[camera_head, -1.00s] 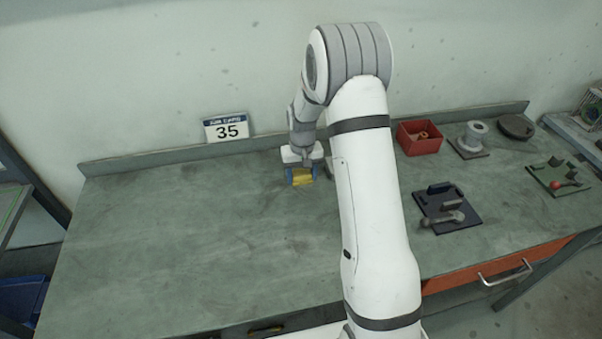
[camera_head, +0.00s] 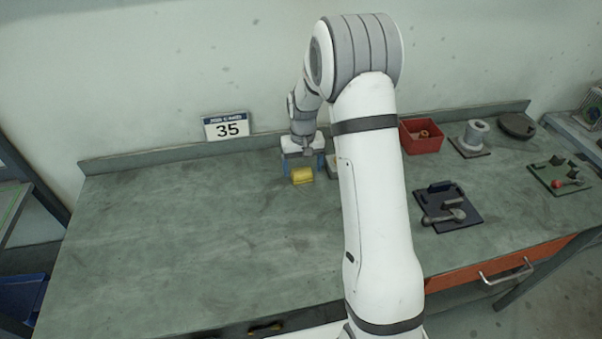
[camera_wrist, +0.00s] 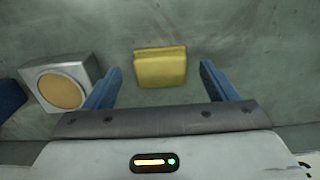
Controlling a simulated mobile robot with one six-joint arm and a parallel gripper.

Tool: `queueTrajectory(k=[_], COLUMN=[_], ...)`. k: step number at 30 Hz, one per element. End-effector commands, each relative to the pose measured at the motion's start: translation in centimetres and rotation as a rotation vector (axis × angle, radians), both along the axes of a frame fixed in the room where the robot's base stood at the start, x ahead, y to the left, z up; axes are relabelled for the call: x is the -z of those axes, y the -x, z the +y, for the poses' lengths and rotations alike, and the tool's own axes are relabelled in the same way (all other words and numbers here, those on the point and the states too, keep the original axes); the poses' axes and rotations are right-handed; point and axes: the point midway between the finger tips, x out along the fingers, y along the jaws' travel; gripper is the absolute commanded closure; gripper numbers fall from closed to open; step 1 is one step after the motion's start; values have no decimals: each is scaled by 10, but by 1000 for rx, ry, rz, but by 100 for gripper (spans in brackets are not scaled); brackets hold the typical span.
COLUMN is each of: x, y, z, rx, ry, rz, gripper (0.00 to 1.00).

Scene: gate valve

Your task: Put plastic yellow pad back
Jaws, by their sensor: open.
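The yellow pad (camera_head: 302,176) is a small block lying on the workbench, just in front of my gripper in the head view. In the wrist view the yellow pad (camera_wrist: 160,67) lies ahead, between the lines of the two blue fingers and apart from both. My gripper (camera_head: 303,166) is open and empty, its fingers spread wide; it also shows in the wrist view (camera_wrist: 160,85). A grey block with a round tan face (camera_wrist: 62,84) stands left of the fingers in the wrist view. In the head view it is mostly hidden behind my arm.
On the workbench (camera_head: 190,230) to the right are a red bin (camera_head: 421,146), a grey flanged part (camera_head: 474,136), a dark plate with fittings (camera_head: 447,207) and a green plate with a red knob (camera_head: 560,175). A "35" sign (camera_head: 227,127) stands at the back. The bench's left side is clear.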

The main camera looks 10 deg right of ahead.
Motion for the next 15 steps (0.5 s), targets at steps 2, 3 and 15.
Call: queueTrajectory(k=[2,3,15], x=[-19,-27,-88], y=[-1,-1,-1], z=[0,-1,-1], rx=[0,0,1], ry=[0,0,0], rz=[-6,-6,-2], gripper=[21,21,21])
